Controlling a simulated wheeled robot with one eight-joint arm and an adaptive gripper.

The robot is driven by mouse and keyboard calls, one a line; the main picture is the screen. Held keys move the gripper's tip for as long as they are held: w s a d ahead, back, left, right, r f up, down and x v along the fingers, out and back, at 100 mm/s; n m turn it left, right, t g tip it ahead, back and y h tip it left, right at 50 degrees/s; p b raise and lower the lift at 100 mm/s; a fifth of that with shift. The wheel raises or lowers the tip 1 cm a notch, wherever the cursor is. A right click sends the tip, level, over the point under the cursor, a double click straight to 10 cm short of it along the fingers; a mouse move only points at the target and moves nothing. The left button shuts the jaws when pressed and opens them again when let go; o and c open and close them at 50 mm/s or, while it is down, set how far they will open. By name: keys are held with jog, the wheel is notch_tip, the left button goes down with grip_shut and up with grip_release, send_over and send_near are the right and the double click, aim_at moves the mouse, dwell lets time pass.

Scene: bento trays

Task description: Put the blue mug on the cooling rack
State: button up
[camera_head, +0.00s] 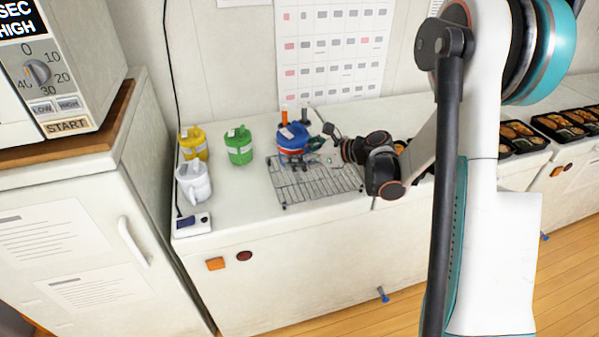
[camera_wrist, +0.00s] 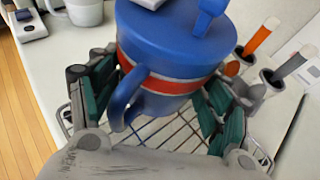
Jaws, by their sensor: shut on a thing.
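The blue mug (camera_head: 291,146) has an orange-red band, a handle and a blue lid with a knob. It shows large in the wrist view (camera_wrist: 165,42), with its handle toward the camera. My gripper (camera_head: 318,143) reaches in from the right and is shut on the mug. In the wrist view its teal finger pads (camera_wrist: 158,100) sit on both sides of the mug body. The wire cooling rack (camera_head: 318,186) lies on the counter; its bars (camera_wrist: 178,135) show below the mug. The mug is over the rack's back left part. I cannot tell whether its base touches the bars.
A yellow mug (camera_head: 194,144), a green mug (camera_head: 239,146) and a white mug (camera_head: 193,183) stand left of the rack. A small device (camera_head: 192,224) sits at the counter's front left. Orange and grey sticks stand in holders (camera_wrist: 275,82) behind the rack. Food trays (camera_head: 522,136) are far right.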

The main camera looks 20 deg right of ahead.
aim_at(300, 177)
jog(key=shift+f+b, duration=0.75)
jog(key=shift+f, duration=1.9)
jog(key=shift+f, duration=0.15)
jog(key=o, duration=1.5)
jog(key=shift+r, duration=0.25)
jog(key=p+v, duration=0.2)
jog(key=v, duration=1)
jog(key=shift+p, duration=0.3)
